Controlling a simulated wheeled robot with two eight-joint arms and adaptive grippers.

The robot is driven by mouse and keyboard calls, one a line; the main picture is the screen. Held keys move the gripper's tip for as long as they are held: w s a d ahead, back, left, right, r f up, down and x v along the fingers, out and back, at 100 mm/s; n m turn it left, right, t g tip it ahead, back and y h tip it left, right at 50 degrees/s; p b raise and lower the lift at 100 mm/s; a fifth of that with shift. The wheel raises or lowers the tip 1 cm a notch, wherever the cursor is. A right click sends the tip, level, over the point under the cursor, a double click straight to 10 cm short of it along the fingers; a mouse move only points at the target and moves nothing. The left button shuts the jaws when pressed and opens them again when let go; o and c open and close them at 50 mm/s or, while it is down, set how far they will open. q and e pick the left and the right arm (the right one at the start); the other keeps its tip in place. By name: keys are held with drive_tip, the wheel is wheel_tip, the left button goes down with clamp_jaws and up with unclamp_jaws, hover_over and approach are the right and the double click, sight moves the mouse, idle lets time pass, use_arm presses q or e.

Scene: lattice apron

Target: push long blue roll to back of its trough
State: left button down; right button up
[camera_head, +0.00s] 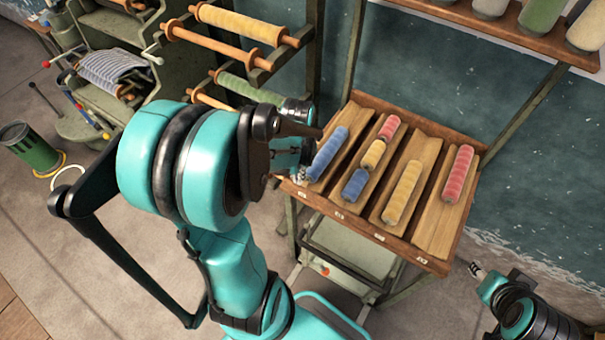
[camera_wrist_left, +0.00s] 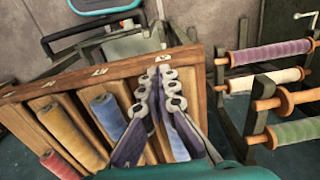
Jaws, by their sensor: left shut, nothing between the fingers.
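The long blue roll (camera_head: 328,154) lies in the leftmost trough of the wooden rack (camera_head: 418,258), toward its front part. Bare trough shows behind it. My left gripper (camera_head: 303,174) is shut and empty at the front left of this trough, close beside the roll's front end; I cannot tell whether they touch. In the left wrist view, the shut fingers (camera_wrist_left: 160,100) stand over the labelled front edge, and part of the long blue roll (camera_wrist_left: 178,146) shows between and behind them. My right gripper (camera_head: 477,269) is low at the right, away from the rack.
The neighbouring trough holds short red, yellow and blue (camera_head: 355,185) rolls. A long yellow roll (camera_head: 402,193) and a long red roll (camera_head: 458,174) lie in the other troughs. A spindle rack with a cream roll (camera_head: 240,24) stands left of the wooden rack. A shelf (camera_head: 500,25) hangs behind.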

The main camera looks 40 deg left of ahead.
sight(332, 143)
use_arm(q)
wheel_tip(332, 143, down, 9)
drive_tip(key=b, duration=0.2)
drive_tip(key=shift+w+b, duration=0.15)
drive_tip(key=shift+b, duration=0.2)
drive_tip(key=w, duration=0.2)
drive_tip(key=shift+w+a+r, duration=0.15)
drive_tip(key=shift+w+r, duration=0.15)
drive_tip(key=shift+w, duration=0.55)
drive_tip(key=w, duration=0.5)
drive_tip(key=w+a+b, duration=0.1)
drive_tip(key=w, duration=0.5)
drive_tip(key=w+a+b, duration=0.1)
drive_tip(key=w, duration=0.5)
